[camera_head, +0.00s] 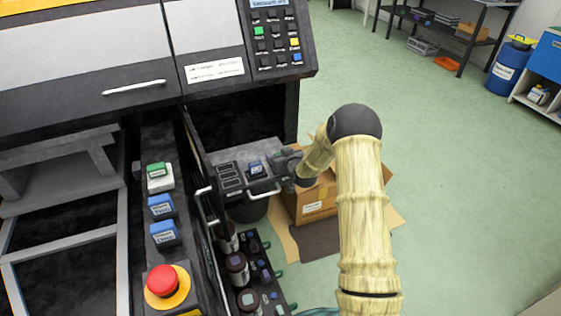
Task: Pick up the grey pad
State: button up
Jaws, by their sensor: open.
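A flat, dull grey-brown pad (316,242) lies low at the front of the cardboard box, over a tan cardboard sheet. It is the only thing I see that fits the grey pad, though its colour leaves some doubt. My gripper (279,163) is open, small and dark at the end of my yellowish arm. It is above and to the left of the pad, apart from it, beside a grey tray (267,152).
The cardboard box (314,203) stands under my forearm. A dark rack (277,293) of brown bottles is at the lower middle. The machine (85,85), with a red button (164,282), fills the left. Green floor (470,200) is clear on the right.

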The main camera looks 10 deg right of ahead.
jog(key=shift+c, duration=0.3)
jog(key=c, duration=1)
jog(key=shift+r, duration=0.1)
notch_tip(320, 180, up, 10)
jog(key=shift+f+p, duration=0.1)
jog(key=shift+p, duration=0.3)
